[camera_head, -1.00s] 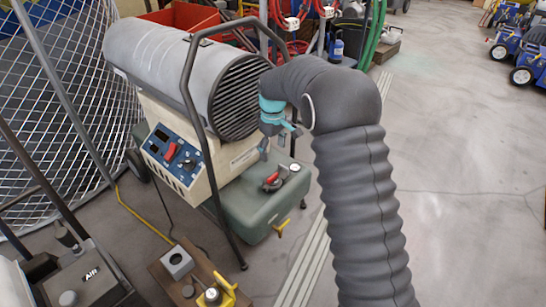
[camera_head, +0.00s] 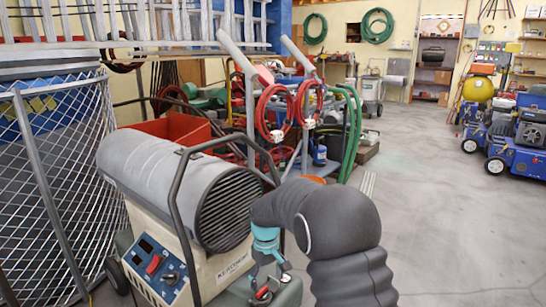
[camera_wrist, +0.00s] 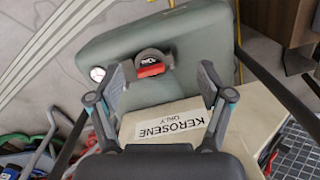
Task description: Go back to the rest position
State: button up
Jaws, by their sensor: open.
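My gripper (camera_head: 268,274) is in the lower middle of the head view, pointing down beside the front of a grey kerosene heater (camera_head: 165,185). In the wrist view my gripper (camera_wrist: 161,84) has its two dark fingers spread wide, with nothing between them. A green tank (camera_wrist: 193,38) with a red-handled cap (camera_wrist: 150,70) lies beyond the fingers. The cap appears between the fingertips and looks clear of both. No marked rest position shows.
The heater's dark tube frame (camera_head: 180,205) stands close left of my arm. Red hoses (camera_head: 272,110) and green hoses (camera_head: 352,120) hang behind. Blue wheeled machines (camera_head: 515,135) stand at the right. The floor (camera_head: 440,210) right of my arm is open.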

jog(key=s+d+r+m+t, duration=0.2)
jog(key=s+d+r, duration=0.4)
jog(key=s, duration=0.4)
jog(key=s+d+r+m+t+p, duration=0.1)
jog(key=s+d+r+m+t, duration=0.1)
jog(key=s+d+r, duration=0.3)
jog(key=s+d+r+m+t+p, duration=0.1)
jog(key=s+d+r, duration=0.5)
jog(key=s, duration=1.1)
jog(key=shift+s+d+r+m+t, duration=0.25)
jog(key=shift+r+m+t, duration=0.6)
jog(key=shift+r, duration=1.25)
jog(key=shift+m+g, duration=0.25)
